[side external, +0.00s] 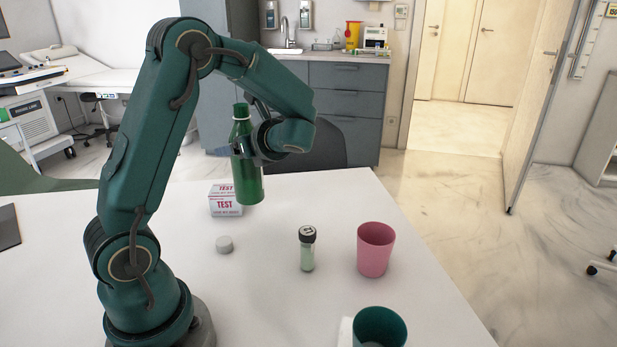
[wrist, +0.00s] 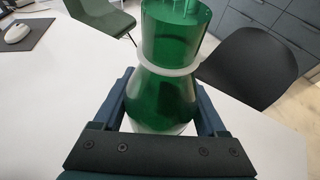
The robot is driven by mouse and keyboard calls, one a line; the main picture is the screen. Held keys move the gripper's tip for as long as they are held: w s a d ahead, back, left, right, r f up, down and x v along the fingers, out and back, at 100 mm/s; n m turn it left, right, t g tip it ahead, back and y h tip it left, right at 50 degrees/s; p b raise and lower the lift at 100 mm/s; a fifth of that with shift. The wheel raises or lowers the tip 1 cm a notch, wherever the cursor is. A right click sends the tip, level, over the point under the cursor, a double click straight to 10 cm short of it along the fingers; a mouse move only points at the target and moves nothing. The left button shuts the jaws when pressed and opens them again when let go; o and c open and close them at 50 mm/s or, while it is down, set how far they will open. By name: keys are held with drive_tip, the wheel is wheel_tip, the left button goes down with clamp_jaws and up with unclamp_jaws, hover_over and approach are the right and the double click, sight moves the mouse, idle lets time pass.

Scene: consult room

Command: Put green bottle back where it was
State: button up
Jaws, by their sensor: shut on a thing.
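The green bottle (side external: 246,172) is upright in the side external view, with its neck at the top. It appears held above the white table near the test box. My gripper (side external: 260,140) is shut on the bottle's upper part. In the wrist view, the bottle (wrist: 165,85) fills the middle, with a pale ring around its neck. The gripper's two fingers (wrist: 165,110) sit on either side of it. The fingertips are partly hidden behind the bottle.
On the white table (side external: 300,320) stand a test box (side external: 225,206), a small grey cap (side external: 224,244), a vial with a dark lid (side external: 307,250), a pink cup (side external: 375,250) and a dark green cup (side external: 380,328). A dark chair (wrist: 245,68) is beyond the table edge.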

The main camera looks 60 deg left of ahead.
drive_tip(key=w+d+f, duration=0.2)
drive_tip(key=w+f, duration=0.3)
drive_tip(key=f, duration=0.2)
drive_tip(key=shift+w+d+f, duration=0.15)
drive_tip(key=shift+w+f, duration=0.05)
drive_tip(key=shift+f, duration=0.05)
drive_tip(key=shift+f, duration=0.15)
drive_tip(key=o, duration=1.5)
